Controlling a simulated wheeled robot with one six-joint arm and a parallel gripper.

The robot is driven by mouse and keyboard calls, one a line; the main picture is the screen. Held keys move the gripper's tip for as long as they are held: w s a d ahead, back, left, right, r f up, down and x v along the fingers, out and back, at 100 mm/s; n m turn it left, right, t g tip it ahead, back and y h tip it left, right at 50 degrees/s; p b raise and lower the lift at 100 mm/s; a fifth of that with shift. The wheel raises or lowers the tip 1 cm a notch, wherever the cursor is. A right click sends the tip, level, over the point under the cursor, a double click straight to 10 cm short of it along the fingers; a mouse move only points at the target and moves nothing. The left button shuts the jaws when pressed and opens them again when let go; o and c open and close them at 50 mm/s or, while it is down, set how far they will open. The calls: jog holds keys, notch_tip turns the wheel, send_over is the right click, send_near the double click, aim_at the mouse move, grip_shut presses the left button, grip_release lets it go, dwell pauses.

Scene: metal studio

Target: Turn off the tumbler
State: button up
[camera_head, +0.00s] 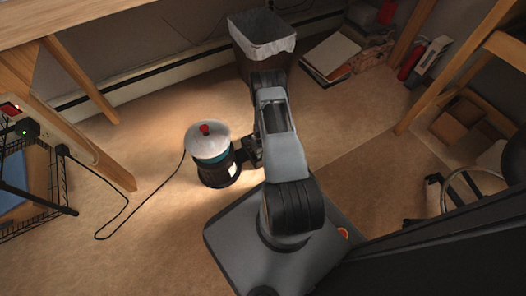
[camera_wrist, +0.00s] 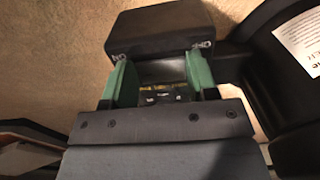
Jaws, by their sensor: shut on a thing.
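The tumbler (camera_head: 217,172) stands upright on the floor, with a pale round lid, red top knob, teal band and black base. Its black curved body with a white label (camera_wrist: 294,95) fills the right of the wrist view. My gripper (camera_head: 252,151) is low at the tumbler's right side. In the wrist view its green-sided fingers (camera_wrist: 160,78) are shut on part of the tumbler, with a gap still showing between them. A dark block (camera_wrist: 160,33) lies just beyond the fingers.
A black cord (camera_head: 126,208) loops from the tumbler to an outlet strip (camera_head: 42,133) with a lit red switch on the left. A wire basket (camera_head: 45,190) stands below it. A lined bin (camera_head: 262,37) is behind my arm. Carpet in front of the tumbler is clear.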

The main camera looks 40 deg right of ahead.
jog(key=o, duration=0.9)
jog(key=shift+o, duration=0.2)
notch_tip(320, 180, up, 14)
jog(key=p, duration=0.6)
jog(key=shift+f, duration=0.1)
